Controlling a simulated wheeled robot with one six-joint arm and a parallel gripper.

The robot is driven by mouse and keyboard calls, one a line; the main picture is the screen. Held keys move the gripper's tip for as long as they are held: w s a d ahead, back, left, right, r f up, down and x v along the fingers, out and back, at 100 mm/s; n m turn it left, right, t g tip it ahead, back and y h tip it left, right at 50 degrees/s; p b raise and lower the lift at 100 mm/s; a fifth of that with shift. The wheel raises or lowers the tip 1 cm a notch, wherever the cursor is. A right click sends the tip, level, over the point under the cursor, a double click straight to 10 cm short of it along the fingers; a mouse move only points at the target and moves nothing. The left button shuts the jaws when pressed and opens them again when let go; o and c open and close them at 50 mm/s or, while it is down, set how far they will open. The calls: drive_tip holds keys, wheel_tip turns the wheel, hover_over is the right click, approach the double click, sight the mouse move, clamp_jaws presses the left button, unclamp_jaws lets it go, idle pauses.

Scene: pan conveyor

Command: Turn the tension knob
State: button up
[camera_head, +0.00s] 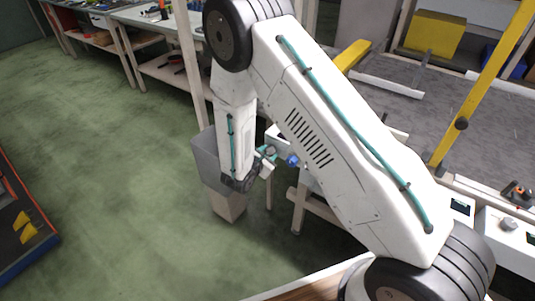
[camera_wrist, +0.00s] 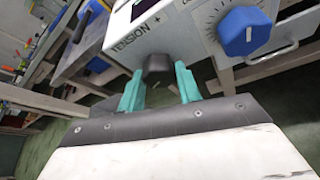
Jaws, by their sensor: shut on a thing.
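A dark knob (camera_wrist: 158,67) sits just below the printed words "TENSION +" on a white control box (camera_wrist: 142,32) in the wrist view. The teal fingers of my gripper (camera_wrist: 159,85) are on either side of this knob, shut on it. In the head view my gripper (camera_head: 267,156) is at the small white box beside the conveyor frame, and the dark knob is hard to make out there. A blue knob (camera_wrist: 245,30) on a marked dial is to the right of the held knob; it also shows in the head view (camera_head: 292,160).
A grey bin (camera_head: 207,158) stands close to the left of my gripper. Conveyor legs and a low crossbar (camera_head: 322,208) are to the right. Another box with a grey knob (camera_head: 508,224) is at far right. The green floor at left is mostly clear.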

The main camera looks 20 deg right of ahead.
drive_tip(key=shift+s+m+t, duration=0.1)
drive_tip(key=shift+m+t, duration=0.2)
drive_tip(key=shift+m, duration=0.2)
idle(0.3)
drive_tip(key=o, duration=1)
drive_tip(key=v, duration=0.7)
drive_tip(key=shift+s, duration=0.4)
drive_tip(key=shift+a+r, duration=0.15)
